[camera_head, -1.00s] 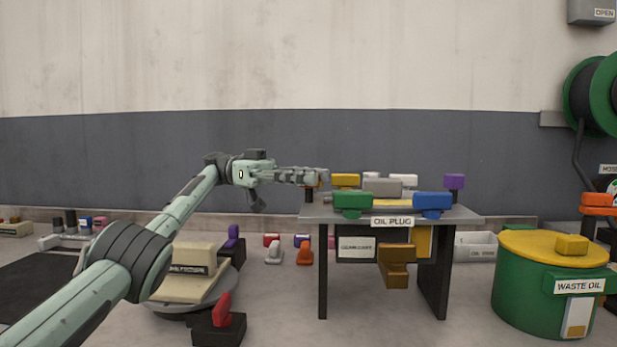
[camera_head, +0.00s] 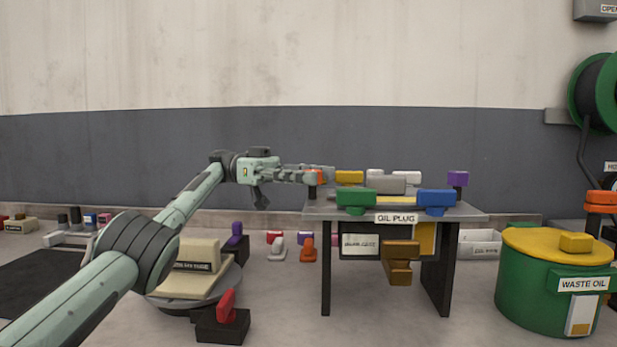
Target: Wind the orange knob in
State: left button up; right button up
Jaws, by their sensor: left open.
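A small orange knob (camera_head: 316,177) sits on a dark post at the left end of the grey table labelled OIL PLUG (camera_head: 318,208). My left gripper (camera_head: 326,174) is open at the knob, its fingers pointing right and reaching slightly past it. The fingers hide part of the knob, and I cannot tell whether they touch it. Another orange knob-like piece (camera_head: 307,250) stands on the floor behind and left of the table. My right gripper is out of view.
Yellow (camera_head: 349,177), green (camera_head: 357,197), blue (camera_head: 436,198) and purple (camera_head: 457,178) blocks crowd the table. A green waste oil drum (camera_head: 530,290) stands at right.

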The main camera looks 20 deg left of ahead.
pick_arm(q)
jog(key=shift+n+t, duration=0.5)
jog(key=shift+t, duration=0.3)
